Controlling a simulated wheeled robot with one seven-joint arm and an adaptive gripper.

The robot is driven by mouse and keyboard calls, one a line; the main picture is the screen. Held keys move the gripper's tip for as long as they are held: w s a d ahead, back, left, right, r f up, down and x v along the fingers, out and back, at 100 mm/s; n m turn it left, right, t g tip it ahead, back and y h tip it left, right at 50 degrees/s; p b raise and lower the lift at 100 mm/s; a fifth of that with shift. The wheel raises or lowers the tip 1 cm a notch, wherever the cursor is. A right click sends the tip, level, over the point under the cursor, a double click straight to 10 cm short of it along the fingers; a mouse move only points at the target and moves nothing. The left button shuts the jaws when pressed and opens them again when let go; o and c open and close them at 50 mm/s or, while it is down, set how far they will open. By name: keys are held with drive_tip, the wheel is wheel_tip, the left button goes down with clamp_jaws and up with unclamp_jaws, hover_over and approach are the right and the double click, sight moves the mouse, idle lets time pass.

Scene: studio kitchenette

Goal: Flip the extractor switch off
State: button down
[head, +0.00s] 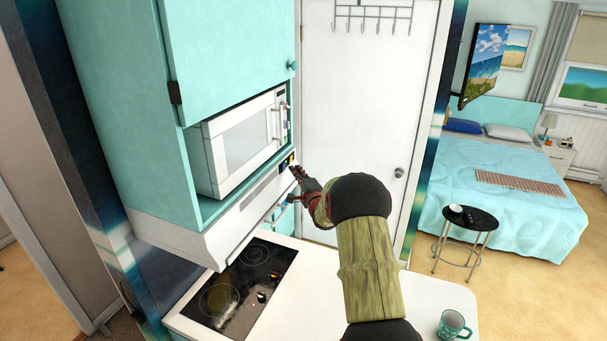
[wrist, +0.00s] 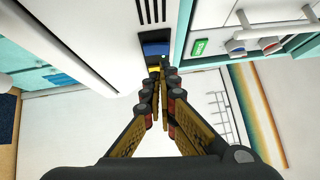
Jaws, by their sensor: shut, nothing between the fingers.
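The white extractor hood (head: 228,226) sits under the microwave in the head view. Its front also shows as a white surface with dark slots in the wrist view (wrist: 85,40). A small blue and yellow switch (wrist: 156,48) is at the hood's end; the blue part is plain and the yellow part is partly hidden by my fingertips. My gripper (wrist: 160,68) is shut and empty, its fingertips at the lower edge of the switch. I cannot tell whether they touch it. In the head view, my gripper (head: 296,171) is at the hood's right end.
A white microwave (head: 240,140) stands in the teal cabinet (head: 225,55) just above the hood. Below are a black hob (head: 240,285) and a white counter (head: 315,290) with a teal mug (head: 453,325). A white door (head: 365,95) is behind.

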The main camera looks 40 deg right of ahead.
drive_tip(key=shift+w+a, duration=0.3)
drive_tip(key=shift+w, duration=0.25)
drive_tip(key=shift+w+a+b, duration=0.1)
drive_tip(key=shift+b, duration=0.25)
drive_tip(key=shift+w+a+r+b, duration=0.15)
drive_tip(key=shift+r+b, duration=0.1)
drive_tip(key=shift+b, duration=0.15)
drive_tip(key=v, duration=1.2)
